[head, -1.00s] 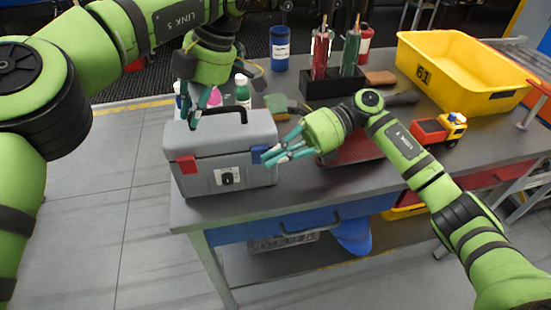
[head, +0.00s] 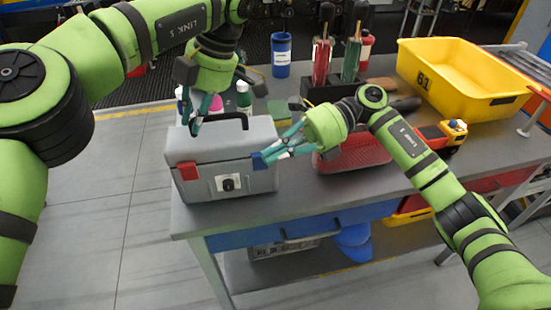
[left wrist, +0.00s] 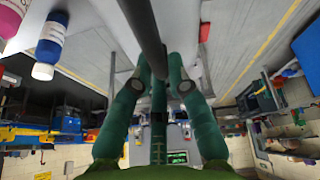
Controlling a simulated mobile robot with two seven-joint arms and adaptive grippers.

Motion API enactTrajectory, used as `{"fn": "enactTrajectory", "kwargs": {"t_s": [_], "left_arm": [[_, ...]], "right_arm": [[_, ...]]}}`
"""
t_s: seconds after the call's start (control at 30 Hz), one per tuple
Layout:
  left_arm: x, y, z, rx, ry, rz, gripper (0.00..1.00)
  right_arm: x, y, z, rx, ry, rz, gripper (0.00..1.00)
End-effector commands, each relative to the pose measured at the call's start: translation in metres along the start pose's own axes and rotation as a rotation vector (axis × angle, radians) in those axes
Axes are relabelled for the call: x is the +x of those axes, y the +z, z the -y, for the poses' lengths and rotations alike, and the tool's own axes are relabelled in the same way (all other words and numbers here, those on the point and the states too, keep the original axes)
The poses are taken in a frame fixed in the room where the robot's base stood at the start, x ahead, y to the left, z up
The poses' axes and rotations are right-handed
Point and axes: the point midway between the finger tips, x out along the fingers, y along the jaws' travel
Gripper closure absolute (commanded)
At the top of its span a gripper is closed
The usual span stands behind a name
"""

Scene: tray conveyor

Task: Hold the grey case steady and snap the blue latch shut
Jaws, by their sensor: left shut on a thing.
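The grey case (head: 208,184) stands upright with its lid down on the workbench's left end. My left gripper (head: 201,125) is over the lid, shut on the case's dark handle (head: 230,117). In the left wrist view the handle (left wrist: 150,40) runs between the fingers. The blue latch (head: 259,161) is at the right of the case's front, and a red latch (head: 188,170) is at the left. My right gripper (head: 268,156) has its fingertips at the blue latch, partly covering it. I cannot tell whether they touch, or whether the latch is fully shut.
A red tray (head: 352,155) lies just right of the case, beneath my right gripper. Small bottles (head: 244,95) stand behind the case. A dark holder with tools (head: 320,92), a blue canister (head: 281,55), a yellow bin (head: 445,85) and a toy truck (head: 441,134) are farther back or right.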

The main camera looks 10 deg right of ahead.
Motion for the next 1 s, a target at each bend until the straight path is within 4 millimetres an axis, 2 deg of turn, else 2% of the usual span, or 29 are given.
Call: {"fn": "enactTrajectory", "kwargs": {"t_s": [0.1,0.33,0.5,0.77,0.8,0.83,1.0], "left_arm": [[0.000,0.000,0.000,0.002,0.000,0.001,1.00],[0.000,0.000,0.000,0.002,0.000,0.001,1.00],[0.000,0.000,0.000,0.002,0.000,0.001,1.00],[0.000,0.000,0.000,0.002,0.000,0.001,1.00],[0.000,0.000,0.000,0.002,0.000,0.001,0.67],[0.000,0.000,0.000,0.002,0.000,0.001,0.55],[0.000,0.000,0.000,0.001,0.000,0.000,0.55]], "right_arm": [[-0.006,0.015,-0.021,-0.007,-0.002,0.000,1.00],[-0.013,0.036,-0.051,-0.004,-0.001,0.001,1.00],[-0.015,0.043,-0.061,-0.001,-0.001,0.000,1.00],[-0.015,0.043,-0.062,0.000,0.000,0.001,1.00],[-0.015,0.043,-0.062,0.000,0.000,0.001,1.00],[-0.015,0.043,-0.062,0.000,0.000,0.001,1.00],[-0.015,0.043,-0.062,0.000,0.000,0.001,1.00]]}}
